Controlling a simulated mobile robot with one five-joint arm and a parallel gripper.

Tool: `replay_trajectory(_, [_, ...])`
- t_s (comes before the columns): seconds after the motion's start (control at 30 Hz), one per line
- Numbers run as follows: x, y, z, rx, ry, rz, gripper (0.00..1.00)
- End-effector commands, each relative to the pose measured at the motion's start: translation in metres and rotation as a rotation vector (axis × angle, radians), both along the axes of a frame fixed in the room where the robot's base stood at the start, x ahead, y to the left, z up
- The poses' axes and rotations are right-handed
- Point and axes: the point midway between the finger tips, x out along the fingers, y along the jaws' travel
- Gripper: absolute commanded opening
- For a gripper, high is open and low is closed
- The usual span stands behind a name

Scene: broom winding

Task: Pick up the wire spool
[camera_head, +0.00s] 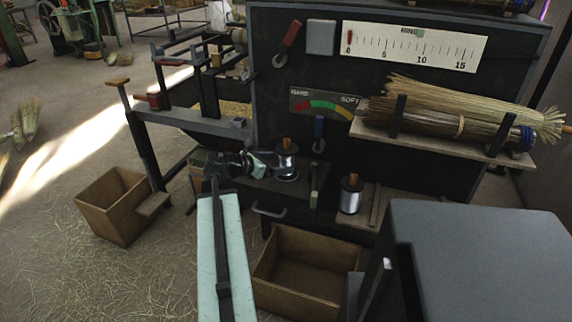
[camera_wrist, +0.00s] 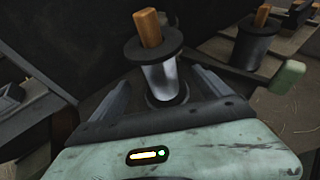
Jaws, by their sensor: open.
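A wire spool (camera_head: 287,163) with a dark top flange, a silvery winding and an orange-brown peg stands on the dark machine ledge. In the wrist view this spool (camera_wrist: 161,80) stands upright between the two fingers of my gripper (camera_wrist: 160,84). The gripper is open, with a finger on each side of the spool; I cannot tell whether either one touches it. In the head view my gripper (camera_head: 266,165) reaches the spool from the left and partly hides the ledge beside it. A second, similar spool (camera_head: 351,196) stands on a wooden shelf to the right.
The second spool also shows at the upper right of the wrist view (camera_wrist: 254,42). A green-ended lever (camera_head: 314,190) stands just right of the nearer spool. An open wooden box (camera_head: 275,285) sits below. Broom bundles (camera_head: 440,112) lie on a shelf at the upper right.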

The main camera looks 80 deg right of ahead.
Motion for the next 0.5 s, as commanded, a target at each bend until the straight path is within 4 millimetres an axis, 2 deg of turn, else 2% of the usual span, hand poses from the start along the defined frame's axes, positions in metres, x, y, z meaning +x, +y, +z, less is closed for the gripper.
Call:
replay_trajectory(0.27, [-0.028, -0.030, -0.021, 0.000, -0.002, -0.002, 0.88])
replay_trajectory(0.47, [-0.029, -0.031, -0.019, 0.000, -0.002, 0.001, 0.88])
replay_trajectory(0.5, [-0.029, -0.031, -0.019, 0.000, -0.002, 0.001, 0.83])
